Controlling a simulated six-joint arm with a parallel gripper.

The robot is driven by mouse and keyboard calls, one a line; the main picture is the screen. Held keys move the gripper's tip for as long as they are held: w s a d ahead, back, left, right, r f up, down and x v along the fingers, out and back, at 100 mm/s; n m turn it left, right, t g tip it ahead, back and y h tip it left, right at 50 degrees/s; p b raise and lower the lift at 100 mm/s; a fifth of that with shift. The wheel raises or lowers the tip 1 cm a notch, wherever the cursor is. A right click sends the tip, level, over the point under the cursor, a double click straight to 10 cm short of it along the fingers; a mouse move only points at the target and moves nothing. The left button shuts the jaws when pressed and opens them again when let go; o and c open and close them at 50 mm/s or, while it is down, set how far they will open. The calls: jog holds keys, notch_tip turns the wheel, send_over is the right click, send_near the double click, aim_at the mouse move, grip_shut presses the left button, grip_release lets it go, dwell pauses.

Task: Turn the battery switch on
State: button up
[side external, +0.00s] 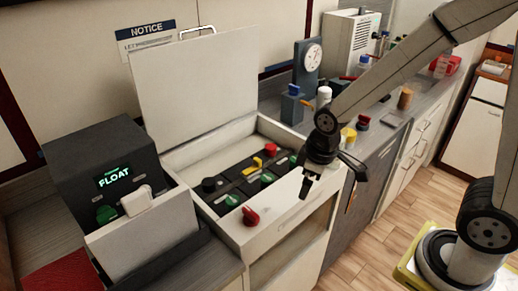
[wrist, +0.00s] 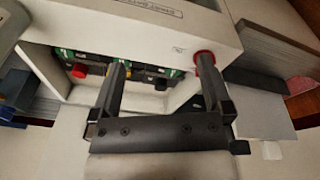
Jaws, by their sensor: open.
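An open white breaker box (side external: 285,205) holds a dark panel with rows of green, black, red and yellow knobs. A larger red knob (side external: 250,216) sits on the box's front edge, left of my gripper (side external: 327,198). I cannot tell which knob is the battery switch. My gripper is open and empty, above and in front of the box's right part. In the wrist view, my gripper (wrist: 162,75) spans the box front. A red knob (wrist: 203,57) shows behind the right fingertip, and another red knob (wrist: 78,71) lies inside the box. A label (wrist: 160,12) is only partly legible.
The raised lid (side external: 195,80) stands behind the box. A dark unit reading FLOAT (side external: 105,170) stands at left, with a pale plate (side external: 145,235) before it. A blue gauge stand (side external: 308,65) and small items crowd the counter behind. The floor in front is open.

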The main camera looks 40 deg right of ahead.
aim_at(251, 211)
jog(key=w+a+n, duration=0.2)
jog(key=a+n, duration=0.1)
jog(key=n, duration=0.1)
jog(key=w+a+n+g, duration=0.1)
jog(key=w+a+n, duration=0.2)
jog(key=n, duration=0.1)
jog(key=w+a+n, duration=0.2)
jog(key=a+n, duration=0.2)
jog(key=shift+w+f+g, duration=0.35)
jog(key=shift+g, duration=0.05)
jog(key=shift+w+a+n, duration=0.15)
jog(key=shift+a+n, duration=0.3)
jog(key=shift+n, duration=0.25)
jog(key=shift+f, duration=0.15)
jog(key=shift+f, duration=3.8)
jog(key=c, duration=1.1)
